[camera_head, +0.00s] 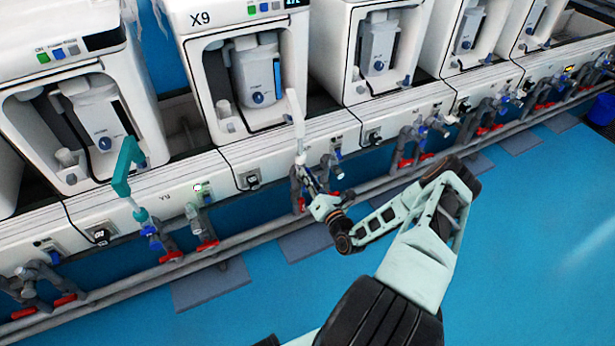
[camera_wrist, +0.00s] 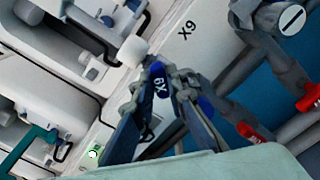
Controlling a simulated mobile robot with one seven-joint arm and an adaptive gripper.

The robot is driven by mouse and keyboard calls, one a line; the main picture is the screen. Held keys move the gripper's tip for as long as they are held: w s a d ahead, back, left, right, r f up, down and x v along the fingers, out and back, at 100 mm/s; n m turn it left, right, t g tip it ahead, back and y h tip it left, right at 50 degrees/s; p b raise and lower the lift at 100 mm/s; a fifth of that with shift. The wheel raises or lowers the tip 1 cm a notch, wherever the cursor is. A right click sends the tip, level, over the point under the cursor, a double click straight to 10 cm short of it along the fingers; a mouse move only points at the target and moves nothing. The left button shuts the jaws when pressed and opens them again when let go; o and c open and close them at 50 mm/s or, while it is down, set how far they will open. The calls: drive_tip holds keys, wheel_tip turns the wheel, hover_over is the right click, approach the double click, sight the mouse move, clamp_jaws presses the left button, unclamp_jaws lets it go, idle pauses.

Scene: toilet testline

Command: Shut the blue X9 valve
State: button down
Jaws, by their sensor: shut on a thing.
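In the head view my gripper (camera_head: 312,190) reaches the pipe fittings under the machine marked X9 (camera_head: 243,75). The valve itself is mostly hidden there by the fingers, and its exact handle angle is hard to tell.
Red-handled valves (camera_head: 207,245) sit low along the grey pipe. A teal upright pipe (camera_head: 126,165) stands at left, and a white one (camera_head: 296,125) rises just above my gripper. Another red handle (camera_wrist: 309,97) is near my gripper at right. The blue floor (camera_head: 520,220) is open.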

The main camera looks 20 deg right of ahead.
drive_tip(key=shift+m, duration=0.3)
drive_tip(key=m, duration=0.4)
drive_tip(key=shift+m+b, duration=0.3)
drive_tip(key=shift+b, duration=0.1)
drive_tip(key=m, duration=0.4)
drive_tip(key=shift+m+b, duration=0.3)
drive_tip(key=shift+m, duration=0.1)
drive_tip(key=c, duration=1.9)
unclamp_jaws()
drive_tip(key=shift+c, duration=0.2)
